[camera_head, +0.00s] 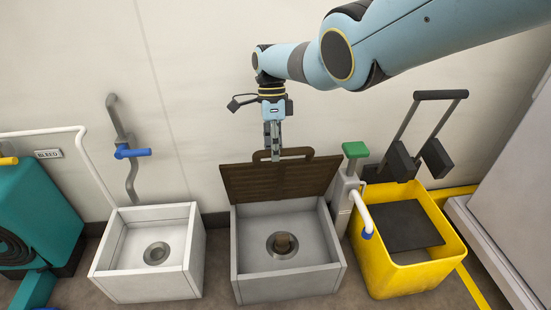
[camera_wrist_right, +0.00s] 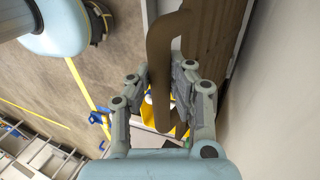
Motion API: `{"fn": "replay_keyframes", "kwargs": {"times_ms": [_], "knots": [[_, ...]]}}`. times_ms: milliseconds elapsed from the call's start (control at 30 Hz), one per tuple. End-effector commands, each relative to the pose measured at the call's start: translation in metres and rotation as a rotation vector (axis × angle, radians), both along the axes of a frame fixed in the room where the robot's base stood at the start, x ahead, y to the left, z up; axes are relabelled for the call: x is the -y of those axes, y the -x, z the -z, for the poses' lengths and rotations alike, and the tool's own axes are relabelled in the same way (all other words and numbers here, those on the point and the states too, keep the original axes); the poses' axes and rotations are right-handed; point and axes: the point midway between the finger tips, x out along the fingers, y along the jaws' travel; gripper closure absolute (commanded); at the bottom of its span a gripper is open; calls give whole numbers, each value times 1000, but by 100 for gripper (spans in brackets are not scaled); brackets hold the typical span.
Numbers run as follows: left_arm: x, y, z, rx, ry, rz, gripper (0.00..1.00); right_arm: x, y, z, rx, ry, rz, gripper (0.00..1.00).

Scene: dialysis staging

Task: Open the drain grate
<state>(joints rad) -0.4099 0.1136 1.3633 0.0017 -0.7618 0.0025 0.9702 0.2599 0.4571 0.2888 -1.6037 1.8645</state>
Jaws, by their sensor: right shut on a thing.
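The brown drain grate (camera_head: 270,183) stands raised at the back of the grey middle basin (camera_head: 245,285), tilted up near the wall. Its brown loop handle (camera_head: 297,152) is at the top edge. My right gripper (camera_head: 273,152) reaches down from above and is shut on the handle. In the right wrist view, the handle (camera_wrist_right: 160,60) runs between the two fingers of the gripper (camera_wrist_right: 165,95), and the slatted grate (camera_wrist_right: 215,40) is beyond on the right. Inside the open basin, a round drain (camera_head: 282,244) with a brown plug-like piece shows. My left gripper is not in view.
A white basin (camera_head: 105,255) with a blue-handled pipe (camera_head: 132,153) is on the left. A green-topped post (camera_head: 355,150) stands close on the right, beside a yellow bucket (camera_head: 385,280). A teal container (camera_head: 40,210) is at far left. The wall is close behind the grate.

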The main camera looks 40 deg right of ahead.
Motion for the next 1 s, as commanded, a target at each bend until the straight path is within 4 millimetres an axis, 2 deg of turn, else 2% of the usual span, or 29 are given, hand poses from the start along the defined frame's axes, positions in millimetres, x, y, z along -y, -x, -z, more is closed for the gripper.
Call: {"fn": "replay_keyframes", "kwargs": {"times_ms": [500, 533, 733, 1000], "knots": [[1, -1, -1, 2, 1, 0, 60, 3, -1, 3, 1, 4, 0, 100], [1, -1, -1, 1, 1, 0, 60, 3, -1, 3, 1, 4, 0, 82], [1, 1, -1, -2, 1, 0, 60, 2, -2, 1, 1, 3, 0, 56], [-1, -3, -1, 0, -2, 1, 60, 2, -3, -1, 1, 2, 0, 56]]}}
